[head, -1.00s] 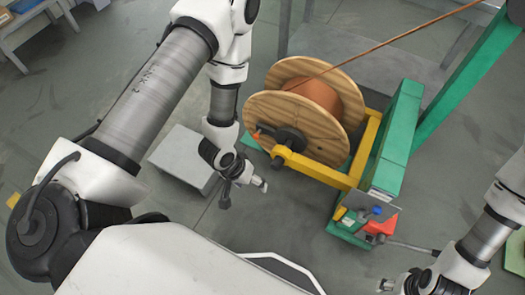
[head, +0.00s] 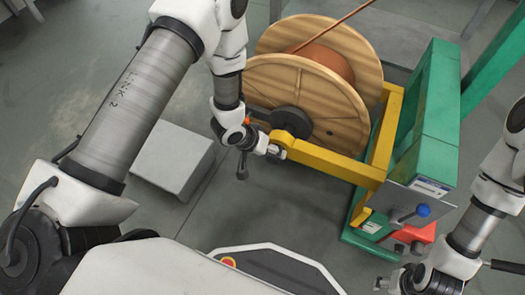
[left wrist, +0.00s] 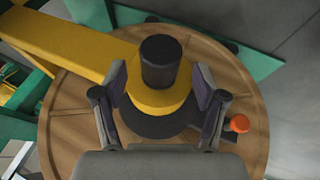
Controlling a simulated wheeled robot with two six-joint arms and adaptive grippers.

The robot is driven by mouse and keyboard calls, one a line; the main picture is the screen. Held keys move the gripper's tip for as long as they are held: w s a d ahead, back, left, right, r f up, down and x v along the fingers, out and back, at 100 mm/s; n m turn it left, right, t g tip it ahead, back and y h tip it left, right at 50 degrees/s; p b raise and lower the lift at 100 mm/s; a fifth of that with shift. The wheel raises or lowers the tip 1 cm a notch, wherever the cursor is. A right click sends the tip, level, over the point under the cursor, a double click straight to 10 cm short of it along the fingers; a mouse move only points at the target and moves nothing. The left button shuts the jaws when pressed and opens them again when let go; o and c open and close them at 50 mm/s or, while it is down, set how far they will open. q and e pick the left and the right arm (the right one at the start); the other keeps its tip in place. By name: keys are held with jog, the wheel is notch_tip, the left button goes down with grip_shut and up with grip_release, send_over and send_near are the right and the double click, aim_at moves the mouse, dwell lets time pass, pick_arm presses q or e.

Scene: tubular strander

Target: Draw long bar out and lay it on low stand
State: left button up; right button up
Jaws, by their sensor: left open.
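The long bar runs through the wooden reel. In the left wrist view, its dark round end (left wrist: 160,58) sticks out of a yellow collar (left wrist: 158,100) on the yellow arm. My left gripper (head: 260,162) is open at the near side of the reel. In the left wrist view its fingers (left wrist: 160,82) stand on either side of the bar end, with visible gaps. The head view hides the bar end behind this gripper. The low stand (head: 173,158) is a grey box on the floor, left of the reel, with a bare top. My right gripper (head: 391,283) is at the bottom right; its opening is unclear.
The wooden reel (head: 315,85) with copper wire stands in a frame with a yellow arm (head: 335,163) and green post (head: 425,130). A blue-knobbed lever (head: 422,210) and red box (head: 415,236) are at right. An orange knob (left wrist: 237,124) sits beside the collar. Floor between stand and reel is clear.

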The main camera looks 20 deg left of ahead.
pick_arm(q)
jog(key=shift+b+x, duration=0.3)
jog(key=shift+x, duration=0.85)
grip_shut()
jog(key=s+p, duration=0.2)
jog(key=s, duration=0.6)
jog(key=shift+s+a, duration=0.15)
jog(key=shift+s, duration=0.15)
grip_release()
jog(key=shift+r, duration=0.1)
